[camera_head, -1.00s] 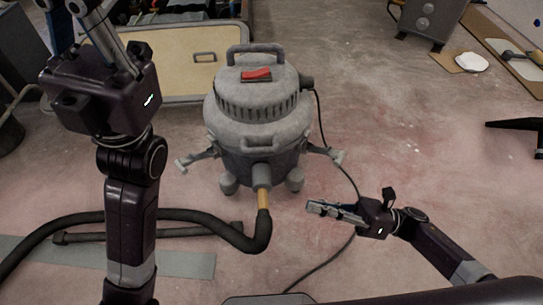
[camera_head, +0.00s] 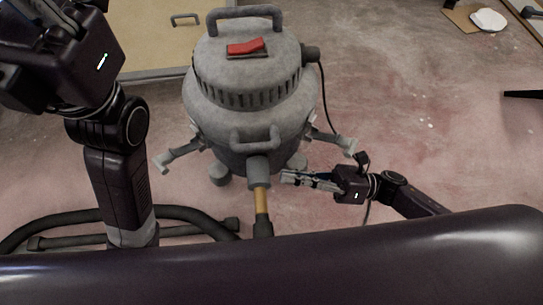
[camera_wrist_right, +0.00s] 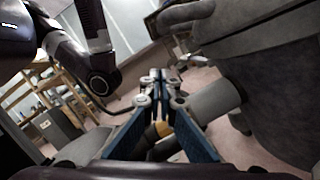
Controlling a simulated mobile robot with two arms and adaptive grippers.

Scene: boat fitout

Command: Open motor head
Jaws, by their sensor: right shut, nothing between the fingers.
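The grey shop vacuum (camera_head: 250,130) stands upright in the middle of the head view. Its motor head (camera_head: 245,70) has a red switch (camera_head: 246,47) and a carrying handle on top and sits on the drum. My right gripper (camera_head: 287,177) is shut and empty, low beside the hose inlet (camera_head: 259,172) at the drum's front. In the right wrist view its blue-sided fingers (camera_wrist_right: 160,82) are together, with the grey inlet (camera_wrist_right: 215,100) to the right. My left gripper (camera_head: 30,20) is raised at the upper left; its fingertips are cut off by the frame edge.
A black hose (camera_head: 190,228) lies on the floor at the front left. A cord (camera_head: 325,95) runs down the vacuum's right side. A beige panel (camera_head: 150,45) is behind on the left. The floor to the right is mostly clear.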

